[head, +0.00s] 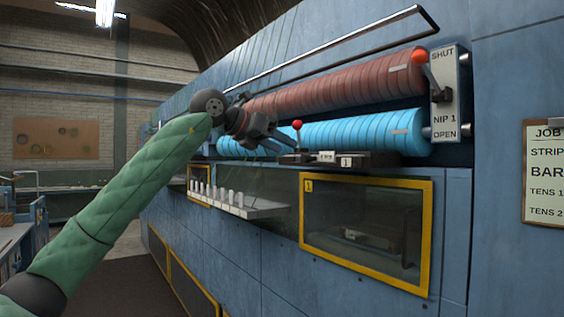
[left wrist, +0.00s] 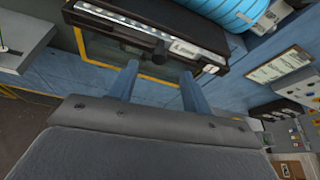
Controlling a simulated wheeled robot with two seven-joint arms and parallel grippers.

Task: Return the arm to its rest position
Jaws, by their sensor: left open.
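My left arm, in a green quilted sleeve, reaches up from the lower left in the head view. Its gripper (head: 285,140) is in front of the machine, close to the blue roller and left of the small labelled block. In the left wrist view the two blue-grey fingers (left wrist: 157,88) stand apart with nothing between them. Past the fingertips is a dark ledge (left wrist: 150,30) with a light strip and a label. I cannot tell whether the fingers touch anything. My right gripper is in neither view.
The machine carries a red-brown roller (head: 340,84) above a blue roller (head: 370,132). A red-knobbed lever (head: 420,58) is on the SHUT/OPEN plate (head: 450,95). A shelf with white pegs (head: 240,207) juts out below, beside a yellow-framed window (head: 428,240). Open floor lies left.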

